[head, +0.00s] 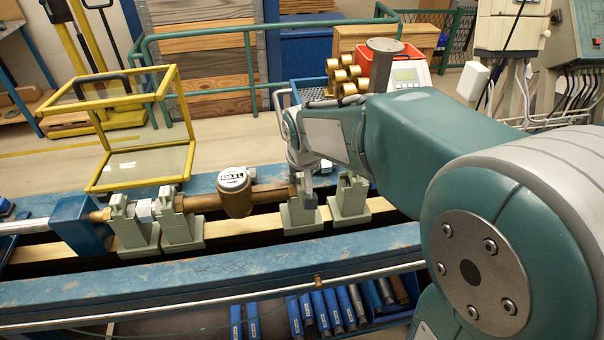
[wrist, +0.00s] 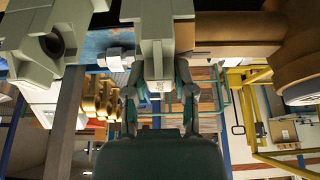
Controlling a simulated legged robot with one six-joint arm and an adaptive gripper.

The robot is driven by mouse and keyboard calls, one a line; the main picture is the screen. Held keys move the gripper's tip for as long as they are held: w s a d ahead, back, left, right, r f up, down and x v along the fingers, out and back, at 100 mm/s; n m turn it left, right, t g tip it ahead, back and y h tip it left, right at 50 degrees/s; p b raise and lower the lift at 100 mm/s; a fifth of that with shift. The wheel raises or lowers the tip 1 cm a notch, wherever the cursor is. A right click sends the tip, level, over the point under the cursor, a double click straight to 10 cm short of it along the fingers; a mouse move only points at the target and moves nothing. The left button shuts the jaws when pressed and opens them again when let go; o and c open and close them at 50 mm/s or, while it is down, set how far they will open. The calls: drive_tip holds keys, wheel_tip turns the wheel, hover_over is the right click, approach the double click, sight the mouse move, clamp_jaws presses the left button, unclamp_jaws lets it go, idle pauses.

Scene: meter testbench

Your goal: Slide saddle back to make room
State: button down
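Several grey-green saddles stand on the bench rail. In the head view my gripper (head: 307,185) points down at the top of the saddle (head: 301,216) just right of the meter. In the wrist view this saddle (wrist: 157,28) reaches down between the fingers of my gripper (wrist: 158,82), which sit close against both its sides, so it looks gripped. Another saddle (head: 349,203) stands a short gap to its right, and it also shows in the wrist view (wrist: 45,45). The brass meter (head: 235,200) with a white dial lies left of the gripped saddle, its pipe end reaching that saddle.
Two more saddles (head: 182,229) (head: 132,235) stand left of the meter, beside a blue block (head: 78,226). A yellow frame (head: 140,152) rises behind them. Brass fittings (head: 344,78) and a red bin (head: 398,60) stand behind my arm.

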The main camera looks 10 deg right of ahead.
drive_tip(key=shift+c, duration=2.4)
unclamp_jaws()
drive_tip(key=shift+f, duration=0.1)
drive_tip(key=shift+o, duration=0.6)
drive_tip(key=shift+d, duration=0.25)
drive_tip(key=v, duration=1.2)
